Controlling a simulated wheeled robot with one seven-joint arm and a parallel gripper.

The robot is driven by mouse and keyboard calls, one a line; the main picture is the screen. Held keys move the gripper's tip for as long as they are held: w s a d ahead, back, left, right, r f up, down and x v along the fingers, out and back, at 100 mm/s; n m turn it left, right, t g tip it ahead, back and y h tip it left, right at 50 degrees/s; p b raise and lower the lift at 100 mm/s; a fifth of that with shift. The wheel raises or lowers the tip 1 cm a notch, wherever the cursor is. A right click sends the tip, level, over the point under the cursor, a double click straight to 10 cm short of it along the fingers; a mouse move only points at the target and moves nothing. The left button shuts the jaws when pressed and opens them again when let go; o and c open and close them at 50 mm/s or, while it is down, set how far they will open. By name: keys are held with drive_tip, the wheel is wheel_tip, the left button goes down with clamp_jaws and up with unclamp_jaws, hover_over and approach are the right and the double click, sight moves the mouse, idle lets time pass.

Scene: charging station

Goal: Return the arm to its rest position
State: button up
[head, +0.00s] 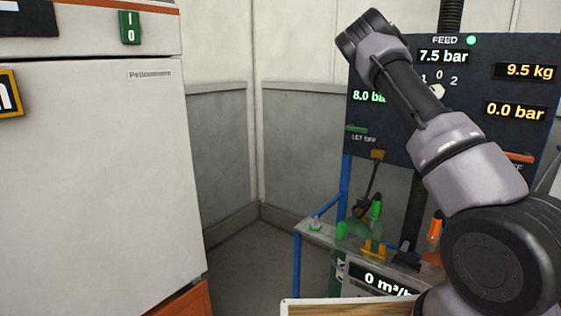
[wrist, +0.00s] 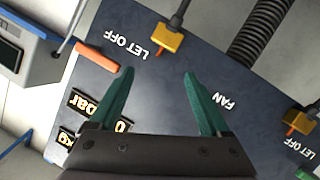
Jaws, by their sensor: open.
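My arm (head: 470,170) rises from the lower right of the head view and bends up and to the left, across the front of the dark panel (head: 362,135). Its gripper end is not visible in the head view. In the wrist view my gripper (wrist: 158,80) has two green fingers spread wide apart with nothing between them. Behind the fingers lies the dark panel (wrist: 215,45) with "LET OFF" and "FAN" labels. I cannot tell how far the fingertips are from the panel.
A large white cabinet (head: 95,170) fills the left. The panel stands over a blue-framed bench (head: 297,265) with green and orange fittings. A yellow-orange block (wrist: 170,38) with a lever sits on the panel. Clear floor (head: 245,250) shows between cabinet and bench.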

drive_tip(key=s+a+r+m+y, duration=0.1)
drive_tip(key=s+a+r+y, duration=0.2)
drive_tip(key=a, duration=0.5)
drive_tip(key=s+a+r+m+g+y, duration=0.1)
drive_tip(key=s+a+r+y, duration=0.1)
drive_tip(key=a+r+y, duration=0.45)
drive_tip(key=s+a+r+m+y, duration=0.1)
drive_tip(key=s+a+r, duration=0.1)
drive_tip(key=a, duration=0.7)
drive_tip(key=s+a+r+n+y, duration=0.1)
drive_tip(key=s+a+r+n, duration=0.1)
drive_tip(key=s+a+r, duration=0.4)
drive_tip(key=s+a+r+n+y, duration=0.2)
drive_tip(key=s+a+r, duration=0.4)
drive_tip(key=s, duration=0.7)
drive_tip(key=shift+s+a+g, duration=0.15)
drive_tip(key=shift+a+g, duration=0.15)
drive_tip(key=shift+a, duration=0.55)
